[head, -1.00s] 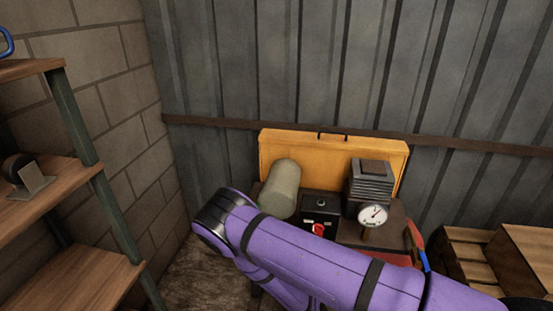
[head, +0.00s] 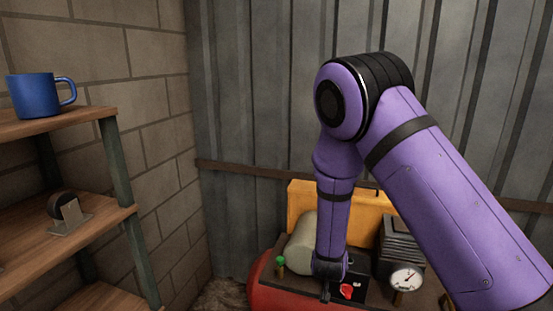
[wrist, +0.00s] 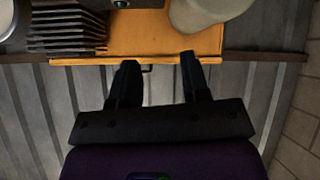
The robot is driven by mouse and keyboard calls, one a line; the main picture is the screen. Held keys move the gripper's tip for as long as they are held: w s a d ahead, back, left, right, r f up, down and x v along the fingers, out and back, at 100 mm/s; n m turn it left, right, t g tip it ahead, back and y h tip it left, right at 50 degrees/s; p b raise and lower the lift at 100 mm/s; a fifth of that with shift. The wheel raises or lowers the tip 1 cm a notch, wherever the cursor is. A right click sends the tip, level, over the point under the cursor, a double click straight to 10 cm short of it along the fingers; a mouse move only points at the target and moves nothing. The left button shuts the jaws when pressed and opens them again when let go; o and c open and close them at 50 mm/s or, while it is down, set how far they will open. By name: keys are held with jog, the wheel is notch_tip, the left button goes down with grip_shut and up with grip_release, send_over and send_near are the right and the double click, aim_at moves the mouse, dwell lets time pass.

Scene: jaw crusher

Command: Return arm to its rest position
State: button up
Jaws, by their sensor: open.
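My purple arm is bent at a raised elbow in the head view, with its forearm hanging down over the machine. My gripper (wrist: 157,75) shows in the wrist view with two dark fingers apart and nothing between them. The fingers point toward the orange panel (wrist: 150,35) of the machine. In the head view the forearm hides part of this orange panel (head: 302,200), and the fingers are too small and dark to make out clearly there.
The machine carries a grey-green cylinder (head: 301,246), a finned block (head: 400,248), a gauge (head: 406,279), a red switch (head: 347,291) and a red tank (head: 268,291). A shelf (head: 60,124) at left holds a blue mug (head: 36,95). Corrugated wall (head: 260,90) stands behind.

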jog(key=s+d+r+g+y, duration=0.1)
jog(key=s+d+r+y, duration=0.15)
jog(key=r, duration=0.65)
jog(key=s+d+r+g+y, duration=0.1)
jog(key=s+r, duration=0.3)
jog(key=r, duration=0.5)
jog(key=s+d+r+g+y, duration=0.15)
jog(key=s+r, duration=0.25)
jog(key=r, duration=0.5)
jog(key=s+d+r, duration=0.3)
jog(key=s, duration=0.5)
jog(key=s+d+r+g+h, duration=0.1)
jog(key=s+d+r, duration=0.2)
jog(key=s, duration=0.5)
jog(key=s+d+r+n+h, duration=0.1)
jog(key=s+d+r, duration=0.2)
jog(key=s, duration=0.6)
jog(key=shift+r, duration=0.8)
jog(key=shift+o, duration=0.4)
